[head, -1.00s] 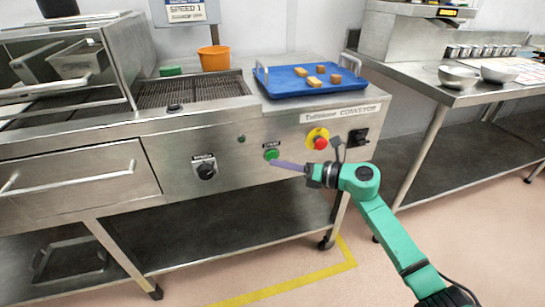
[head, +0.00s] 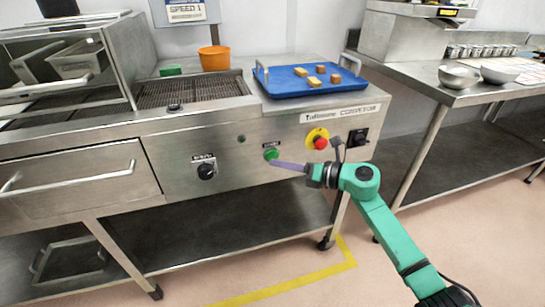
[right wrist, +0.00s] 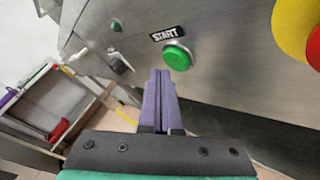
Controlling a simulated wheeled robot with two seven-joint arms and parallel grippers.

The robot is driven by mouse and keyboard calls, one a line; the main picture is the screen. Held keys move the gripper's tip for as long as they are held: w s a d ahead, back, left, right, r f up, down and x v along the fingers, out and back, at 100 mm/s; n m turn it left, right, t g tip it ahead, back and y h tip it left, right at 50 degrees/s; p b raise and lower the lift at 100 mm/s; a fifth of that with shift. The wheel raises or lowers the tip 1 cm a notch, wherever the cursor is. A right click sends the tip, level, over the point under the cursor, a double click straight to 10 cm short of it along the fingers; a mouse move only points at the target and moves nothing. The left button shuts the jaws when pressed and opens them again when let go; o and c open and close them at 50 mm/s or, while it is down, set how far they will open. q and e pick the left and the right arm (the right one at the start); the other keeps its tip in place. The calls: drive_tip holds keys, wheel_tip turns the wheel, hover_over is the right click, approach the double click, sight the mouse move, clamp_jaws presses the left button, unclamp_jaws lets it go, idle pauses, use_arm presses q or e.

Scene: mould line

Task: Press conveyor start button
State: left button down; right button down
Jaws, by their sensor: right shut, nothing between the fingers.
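The green start button (head: 271,154) is on the steel front panel of the conveyor (head: 240,140). In the right wrist view the green button (right wrist: 177,56) sits just below a black "START" label (right wrist: 167,33). My right gripper (head: 276,163) is shut and empty, its purple fingers pointing at the panel. In the right wrist view the fingertips (right wrist: 160,72) are close to the button, just below and left of it. I cannot tell whether they touch it or the panel. My left gripper is not in view.
A red emergency button (head: 320,143) on a yellow plate and a black switch (head: 357,137) are right of the start button. A black knob (head: 206,171) is left of it. A blue tray (head: 305,85) with several blocks lies on top. A steel table (head: 440,92) stands right.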

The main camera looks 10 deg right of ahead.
drive_tip(key=shift+w, duration=0.45)
drive_tip(key=shift+b, duration=0.35)
drive_tip(key=shift+w, duration=0.4)
drive_tip(key=shift+s, duration=0.1)
idle(0.4)
drive_tip(key=shift+s, duration=0.75)
